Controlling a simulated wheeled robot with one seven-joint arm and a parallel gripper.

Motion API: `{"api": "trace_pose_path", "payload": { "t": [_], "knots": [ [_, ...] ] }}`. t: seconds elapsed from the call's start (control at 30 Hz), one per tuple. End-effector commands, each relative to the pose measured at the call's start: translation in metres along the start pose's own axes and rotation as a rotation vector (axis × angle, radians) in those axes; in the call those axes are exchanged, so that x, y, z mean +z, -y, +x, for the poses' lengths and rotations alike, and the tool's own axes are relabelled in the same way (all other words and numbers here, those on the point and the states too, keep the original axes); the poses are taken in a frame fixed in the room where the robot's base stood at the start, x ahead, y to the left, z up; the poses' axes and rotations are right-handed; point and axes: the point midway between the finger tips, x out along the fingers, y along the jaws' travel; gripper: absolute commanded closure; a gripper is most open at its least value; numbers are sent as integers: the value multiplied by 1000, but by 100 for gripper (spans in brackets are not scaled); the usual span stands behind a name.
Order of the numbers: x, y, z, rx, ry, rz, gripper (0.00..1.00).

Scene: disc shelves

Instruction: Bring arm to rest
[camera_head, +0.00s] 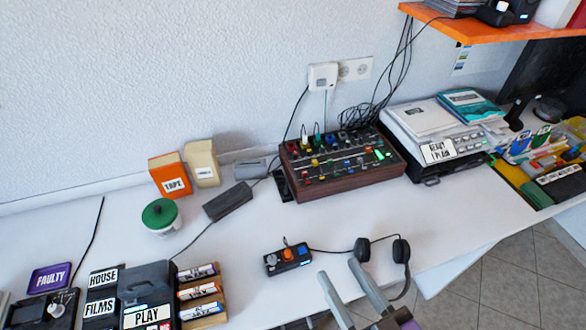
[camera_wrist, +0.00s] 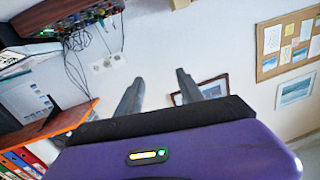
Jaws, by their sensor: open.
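My gripper (camera_head: 346,289) shows at the bottom of the head view, in front of the white desk (camera_head: 235,258). Its two grey fingers are apart, with nothing between them. In the wrist view my gripper (camera_wrist: 158,88) also stands open and empty, with the white wall behind it. That view looks tilted, with the desk gear at its upper left. In the head view black headphones (camera_head: 401,252) lie just beyond the fingertips, near the desk's front edge. I cannot tell whether a finger touches them.
A small control box (camera_head: 288,258) sits left of the headphones. A mixer (camera_head: 340,163) and a grey device (camera_head: 436,135) stand at the back. An orange shelf (camera_head: 500,28) overhangs at upper right. Labelled boxes crowd the left. The desk's middle is mostly clear.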

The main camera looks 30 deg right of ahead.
Motion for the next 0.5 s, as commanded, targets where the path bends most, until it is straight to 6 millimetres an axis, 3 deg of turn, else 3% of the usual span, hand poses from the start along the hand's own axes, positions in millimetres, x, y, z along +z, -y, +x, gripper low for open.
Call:
{"api": "trace_pose_path", "payload": {
  "t": [0.23, 0.5],
  "knots": [
    [-8, -4, -5, 6, -16, -3, 55],
    [10, -14, -74, -36, 115, -63, 55]
  ]
}}
